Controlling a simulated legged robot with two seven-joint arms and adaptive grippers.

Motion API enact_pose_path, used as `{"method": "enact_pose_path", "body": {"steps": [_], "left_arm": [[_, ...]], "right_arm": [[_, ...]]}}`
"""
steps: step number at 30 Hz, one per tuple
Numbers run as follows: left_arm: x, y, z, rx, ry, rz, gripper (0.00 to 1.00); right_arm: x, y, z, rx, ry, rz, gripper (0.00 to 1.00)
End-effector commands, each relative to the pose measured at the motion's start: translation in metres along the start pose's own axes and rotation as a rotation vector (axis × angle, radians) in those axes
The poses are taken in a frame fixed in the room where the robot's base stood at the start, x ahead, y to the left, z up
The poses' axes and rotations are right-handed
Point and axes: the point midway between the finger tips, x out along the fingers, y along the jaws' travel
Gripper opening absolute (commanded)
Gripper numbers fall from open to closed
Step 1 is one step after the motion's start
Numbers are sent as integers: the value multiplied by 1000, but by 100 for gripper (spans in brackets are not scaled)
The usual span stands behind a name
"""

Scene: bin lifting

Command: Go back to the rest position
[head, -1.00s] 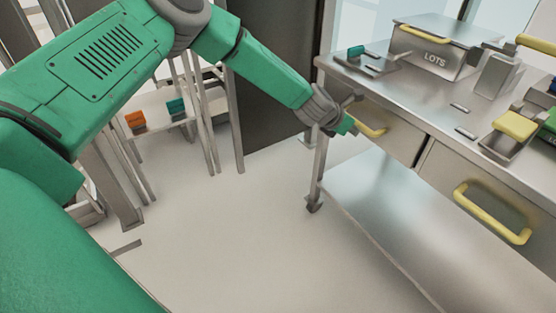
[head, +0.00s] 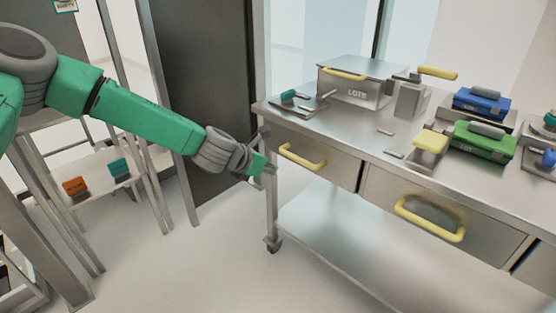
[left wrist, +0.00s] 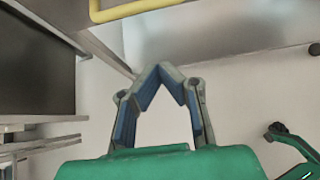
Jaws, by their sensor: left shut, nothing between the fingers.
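My left arm reaches in from the left in the head view. Its gripper (head: 264,162) is beside the left front corner of the metal table (head: 330,132), near the yellow-handled drawer. In the left wrist view the left gripper (left wrist: 160,68) has its fingertips together with nothing between them. A yellow drawer handle (left wrist: 130,8) shows above it in that view, apart from the fingers. My right gripper is not seen in the head view.
A lidded metal box (head: 352,88) marked LOTS stands on the table, with green (head: 484,142) and blue (head: 482,102) devices to its right. A shelf with an orange block (head: 75,187) and a teal block (head: 119,168) stands at left. Open floor lies between.

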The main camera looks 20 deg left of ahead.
Motion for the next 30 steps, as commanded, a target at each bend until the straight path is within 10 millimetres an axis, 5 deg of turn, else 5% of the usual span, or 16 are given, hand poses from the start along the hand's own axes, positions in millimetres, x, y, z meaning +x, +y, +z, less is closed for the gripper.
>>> {"method": "enact_pose_path", "body": {"steps": [5,8,11,17,24,30], "left_arm": [[-2,-2,-5,14,7,-3,0],[2,-17,-24,116,42,-18,0],[6,-48,-70,345,118,-61,0],[-16,-116,-203,1062,293,-259,0],[-106,-145,-352,1985,364,-698,0],[-173,-138,-405,2467,285,-1033,0]], "right_arm": [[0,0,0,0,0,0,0],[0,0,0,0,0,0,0],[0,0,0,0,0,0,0],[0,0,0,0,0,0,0],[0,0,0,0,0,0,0],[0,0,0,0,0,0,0]]}}
